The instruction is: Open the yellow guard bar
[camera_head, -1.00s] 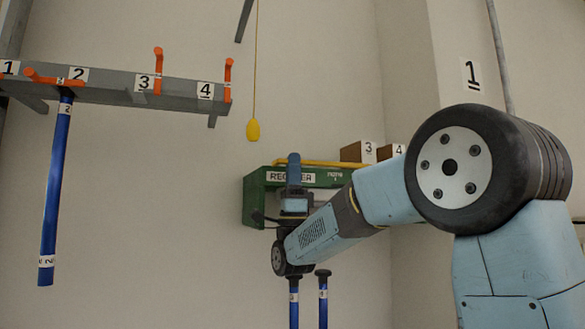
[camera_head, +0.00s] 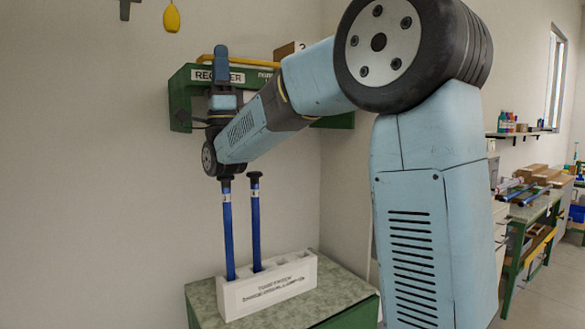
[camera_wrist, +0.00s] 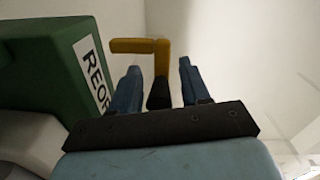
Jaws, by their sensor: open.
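The yellow guard bar (camera_head: 240,62) runs along the top of the green register box (camera_head: 180,98) on the wall. In the wrist view the bar (camera_wrist: 138,46) bends towards me and ends in a black part (camera_wrist: 159,94). In the wrist view my gripper (camera_wrist: 159,75) is open, with one finger on each side of the bar's bent end and black part. I see gaps on both sides. My arm hides part of the box and bar in the head view.
Below my gripper, two blue rods (camera_head: 256,220) with black tops stand in a white rack (camera_head: 268,288) on a speckled bench top (camera_head: 335,290). A numbered brown block (camera_head: 288,50) sits above the box. A yellow pull handle (camera_head: 171,18) hangs at upper left.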

